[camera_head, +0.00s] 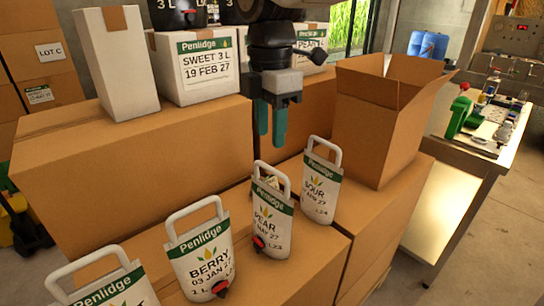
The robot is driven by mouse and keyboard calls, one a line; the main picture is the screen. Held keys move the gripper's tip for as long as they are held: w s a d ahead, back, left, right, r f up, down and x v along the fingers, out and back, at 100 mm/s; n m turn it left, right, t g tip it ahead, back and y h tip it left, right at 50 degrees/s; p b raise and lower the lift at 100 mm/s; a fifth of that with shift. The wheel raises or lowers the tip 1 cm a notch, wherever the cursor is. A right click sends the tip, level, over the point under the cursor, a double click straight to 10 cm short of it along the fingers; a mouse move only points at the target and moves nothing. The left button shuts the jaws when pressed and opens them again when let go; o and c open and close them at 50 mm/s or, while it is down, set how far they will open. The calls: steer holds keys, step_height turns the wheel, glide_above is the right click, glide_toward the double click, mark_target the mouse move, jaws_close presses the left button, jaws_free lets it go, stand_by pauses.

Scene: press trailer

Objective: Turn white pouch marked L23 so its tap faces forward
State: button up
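Several white pouches with handles and green Penlidge bands stand in a row on cardboard boxes. The pear pouch (273,222) stands upright in the middle, and its small lot mark appears to read L23. Its red tap (258,242) shows at its lower left edge. The berry pouch (202,252) stands to its left, with a red tap at its lower right and its lot mark not legible. The sour pouch (320,190) stands to the right, with no tap visible. My gripper (271,137) hangs above and behind the pear pouch, its teal fingers apart and empty, pointing down.
Another pouch (112,290) is cut off at bottom left. An open carton (376,130) stands at right behind the sour pouch. A tall white carton (117,62) and labelled white boxes (197,65) stand at the back. A bench (480,145) holds bottles and tools.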

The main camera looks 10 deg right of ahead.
mark_target(271, 172)
steer(key=m, duration=0.4)
steer(key=shift+m, duration=0.4)
steer(key=m, duration=0.7)
steer(key=shift+m, duration=0.3)
steer(key=m, duration=0.3)
step_height(271, 172, down, 10)
jaws_close()
